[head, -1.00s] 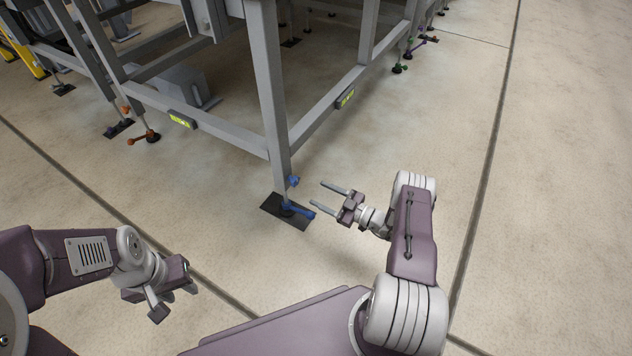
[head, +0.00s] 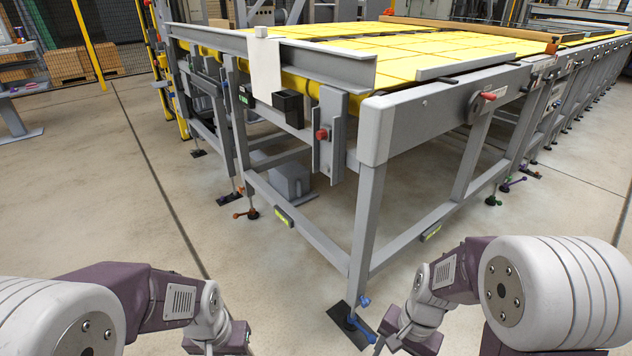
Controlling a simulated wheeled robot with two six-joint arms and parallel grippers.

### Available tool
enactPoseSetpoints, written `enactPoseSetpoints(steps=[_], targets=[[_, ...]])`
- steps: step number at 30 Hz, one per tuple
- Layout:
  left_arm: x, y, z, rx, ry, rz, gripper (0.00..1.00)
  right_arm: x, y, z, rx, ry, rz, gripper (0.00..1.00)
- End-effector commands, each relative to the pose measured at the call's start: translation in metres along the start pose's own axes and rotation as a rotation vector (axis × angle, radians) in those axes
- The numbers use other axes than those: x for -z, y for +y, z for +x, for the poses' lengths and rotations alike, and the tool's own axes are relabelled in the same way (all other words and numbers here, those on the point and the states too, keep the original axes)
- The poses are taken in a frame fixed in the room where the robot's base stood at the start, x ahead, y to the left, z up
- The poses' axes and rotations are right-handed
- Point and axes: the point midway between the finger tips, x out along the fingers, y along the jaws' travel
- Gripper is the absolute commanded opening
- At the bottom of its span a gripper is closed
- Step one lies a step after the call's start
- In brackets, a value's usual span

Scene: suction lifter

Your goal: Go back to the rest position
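My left gripper (head: 222,340) is at the bottom of the head view, left of centre, over bare floor. Its fingers are mostly cut off by the frame edge, so its opening cannot be told. My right gripper (head: 408,342) is at the bottom, right of centre. It is close to the blue lever (head: 358,324) at the foot of the table's near corner leg, and I cannot tell whether they touch. Its fingers are mostly hidden. Both arms are bent, with their elbows at the lower corners of the picture.
A long grey table (head: 430,115) with a yellow top (head: 400,52) stands ahead and runs back to the right. Its near corner leg (head: 365,225) comes down between my arms onto a dark foot plate (head: 338,318). The floor (head: 90,200) at left is clear.

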Motion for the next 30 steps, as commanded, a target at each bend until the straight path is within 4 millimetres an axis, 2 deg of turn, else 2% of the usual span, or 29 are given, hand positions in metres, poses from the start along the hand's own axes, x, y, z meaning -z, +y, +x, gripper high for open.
enactPoseSetpoints(steps=[1,4,5,6,11,14,17,24,27,30], targets=[[0.002,0.0,-0.014,0.0,0.0,0.0,0.36,-0.003,0.002,-0.022,-0.011,0.068,-0.189,0.56],[0.003,0.001,-0.028,0.0,0.0,0.0,0.36,-0.004,0.005,-0.05,-0.056,0.2,-0.602,0.56],[0.004,0.001,-0.039,0.0,-0.001,0.0,0.36,-0.005,0.005,-0.062,-0.065,0.215,-0.659,0.56],[0.006,0.001,-0.056,0.0,-0.001,0.0,0.36,-0.006,0.004,-0.078,-0.064,0.206,-0.639,0.56],[0.011,0.002,-0.108,0.0,0.0,0.0,0.36,-0.013,0.0,-0.13,-0.064,0.203,-0.631,0.56],[0.015,0.003,-0.147,0.0,0.0,0.0,0.36,-0.018,-0.003,-0.168,-0.063,0.202,-0.629,0.56],[0.02,0.004,-0.195,0.0,0.0,0.0,0.36,-0.024,-0.006,-0.216,-0.063,0.202,-0.628,0.56],[0.034,0.006,-0.325,0.0,0.001,0.0,0.36,-0.042,-0.016,-0.344,-0.063,0.201,-0.626,0.56],[0.038,0.007,-0.365,0.0,0.0,0.0,0.36,-0.047,-0.019,-0.385,-0.063,0.2,-0.626,0.56],[0.041,0.008,-0.39,0.0,0.0,0.0,0.36,-0.051,-0.021,-0.409,-0.063,0.2,-0.625,0.56]])
